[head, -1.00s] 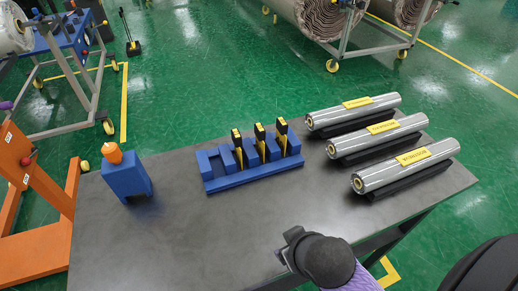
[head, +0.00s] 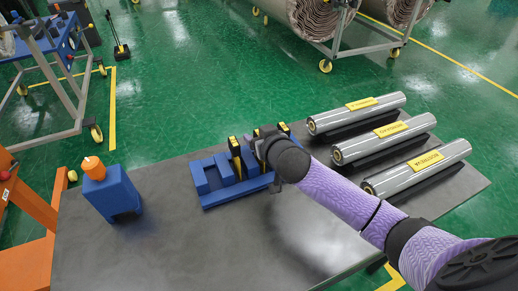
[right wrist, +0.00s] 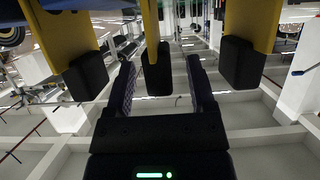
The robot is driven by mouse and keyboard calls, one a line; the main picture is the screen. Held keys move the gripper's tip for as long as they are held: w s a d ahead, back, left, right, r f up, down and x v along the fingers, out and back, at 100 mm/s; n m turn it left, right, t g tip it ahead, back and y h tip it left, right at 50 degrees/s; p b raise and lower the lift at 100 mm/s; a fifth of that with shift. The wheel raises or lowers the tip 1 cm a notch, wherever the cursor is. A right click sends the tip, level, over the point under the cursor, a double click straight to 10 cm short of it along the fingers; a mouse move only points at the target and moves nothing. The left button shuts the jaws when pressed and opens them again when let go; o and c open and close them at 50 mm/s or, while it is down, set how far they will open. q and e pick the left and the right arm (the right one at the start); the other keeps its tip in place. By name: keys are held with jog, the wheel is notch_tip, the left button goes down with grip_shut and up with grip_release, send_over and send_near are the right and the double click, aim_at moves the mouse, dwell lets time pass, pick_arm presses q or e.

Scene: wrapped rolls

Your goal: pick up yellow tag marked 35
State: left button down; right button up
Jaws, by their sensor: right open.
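A blue slotted rack (head: 212,198) on the grey table holds three upright tags, yellow with black ends. The left tag (head: 235,158) and the right tag (head: 284,127) show beside my right gripper (head: 259,143); the middle tag is mostly hidden behind it. No number is legible, so I cannot tell which is 35. In the right wrist view my right gripper (right wrist: 161,76) is open, with the middle tag's black end (right wrist: 156,69) between its two fingers, with gaps on both sides. The other tags' black ends (right wrist: 86,77) and (right wrist: 241,62) lie outside the fingers. My left gripper is not visible.
Three wrapped silver rolls (head: 417,169) with yellow labels lie on black cradles at the table's right. A blue block with an orange top (head: 112,193) stands at the left. The table (head: 175,245) is bare in front of the rack.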

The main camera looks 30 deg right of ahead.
jog(key=shift+w+f, duration=0.1)
jog(key=shift+w, duration=0.1)
grip_shut()
jog(key=shift+r, duration=0.2)
